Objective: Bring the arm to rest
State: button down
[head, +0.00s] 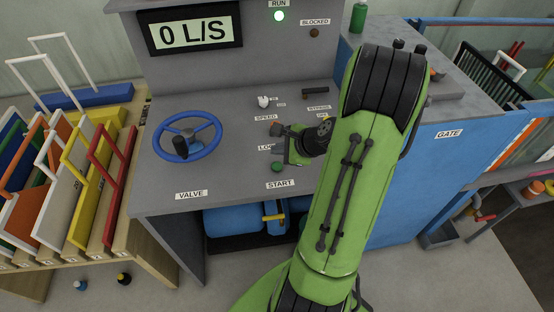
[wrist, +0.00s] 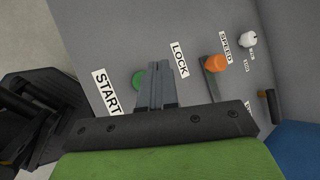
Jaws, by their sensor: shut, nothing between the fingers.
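My green arm (head: 340,190) reaches up over the grey control desk from the lower middle of the head view. My gripper (head: 288,152) is over the desk between the LOCK and START labels, partly hidden by its own wrist. In the wrist view my gripper (wrist: 157,88) has its two grey fingers together, with nothing between them. The green START button (head: 277,167) is just beside the fingers; it also shows in the wrist view (wrist: 138,80), partly covered by them. I cannot tell whether the fingers touch the desk.
An orange-topped lever (wrist: 215,63) and a white SPEED knob (head: 264,101) stand close by. A blue valve wheel (head: 188,136) is at the desk's left. A blue GATE cabinet (head: 415,165) stands right.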

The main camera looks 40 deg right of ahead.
notch_tip(320, 180, up, 3)
jog(key=shift+r+p, duration=0.1)
jog(key=shift+p, duration=0.95)
jog(key=s+a+r+n+g, duration=0.2)
jog(key=a+r+n, duration=0.3)
jog(key=a+n, duration=0.35)
jog(key=s+a+r+n+g, duration=0.1)
jog(key=a+r+n+g, duration=0.1)
jog(key=a+r+n, duration=0.45)
jog(key=s+a+r+n+h, duration=0.1)
jog(key=s+a+r+n, duration=0.1)
jog(key=s+a+n, duration=0.6)
jog(key=s+n, duration=0.2)
jog(key=s, duration=0.1)
jog(key=shift+s+r+n, duration=0.25)
jog(key=shift+r+n, duration=0.05)
jog(key=shift+r, duration=0.1)
